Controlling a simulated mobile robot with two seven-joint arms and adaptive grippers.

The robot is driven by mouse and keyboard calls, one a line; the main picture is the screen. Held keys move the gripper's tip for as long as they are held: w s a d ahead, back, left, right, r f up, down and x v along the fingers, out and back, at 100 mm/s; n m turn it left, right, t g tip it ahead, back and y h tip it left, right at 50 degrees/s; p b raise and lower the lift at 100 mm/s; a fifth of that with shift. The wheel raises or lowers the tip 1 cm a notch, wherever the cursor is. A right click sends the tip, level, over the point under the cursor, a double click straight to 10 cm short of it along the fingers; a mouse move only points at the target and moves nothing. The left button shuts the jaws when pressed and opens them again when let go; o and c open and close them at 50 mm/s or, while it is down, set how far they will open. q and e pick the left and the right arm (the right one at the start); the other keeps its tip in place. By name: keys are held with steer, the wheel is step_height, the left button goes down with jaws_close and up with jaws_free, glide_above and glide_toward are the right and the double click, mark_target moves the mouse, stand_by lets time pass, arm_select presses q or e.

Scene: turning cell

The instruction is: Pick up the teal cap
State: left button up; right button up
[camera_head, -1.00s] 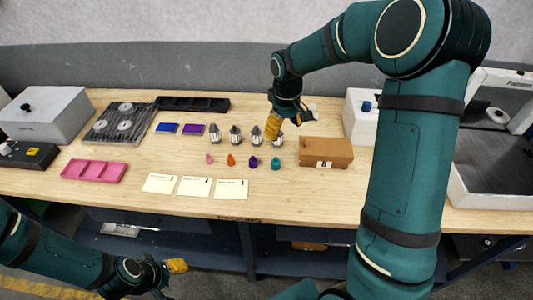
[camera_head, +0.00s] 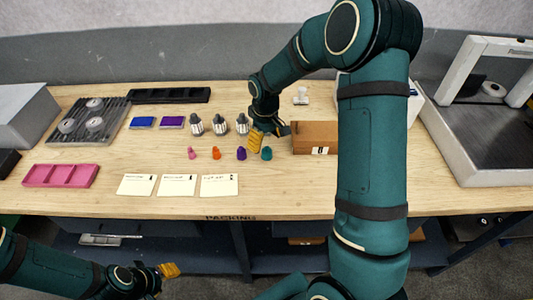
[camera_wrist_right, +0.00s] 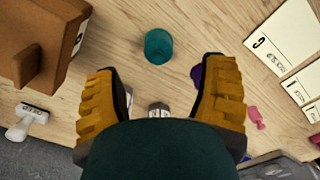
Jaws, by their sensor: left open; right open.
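The teal cap (camera_head: 267,153) stands on the wooden table, at the right end of a row of small coloured caps. In the right wrist view the teal cap (camera_wrist_right: 158,46) lies beyond the fingertips, roughly midway between them sideways. My right gripper (camera_head: 259,141) is open and empty above the table, just behind the cap; its yellow fingers also show in the right wrist view (camera_wrist_right: 160,92). My left gripper (camera_head: 170,270) is open and low in front of the table, far from the cap.
The purple cap (camera_head: 241,153) stands close left of the teal one. A brown box (camera_head: 316,132) is on its right. Several grey bits (camera_head: 219,125) stand behind. White cards (camera_head: 219,185) lie in front, and a pink tray (camera_head: 60,175) is at the left.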

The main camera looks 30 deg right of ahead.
mark_target(266, 147)
steer(key=shift+s+f, duration=0.1)
steer(key=shift+f, duration=0.4)
step_height(266, 147, down, 4)
steer(key=shift+d+f+b, duration=0.15)
steer(key=shift+f+b, duration=0.1)
steer(key=shift+b, duration=0.05)
steer(key=c, duration=0.8)
steer(key=shift+c, duration=0.2)
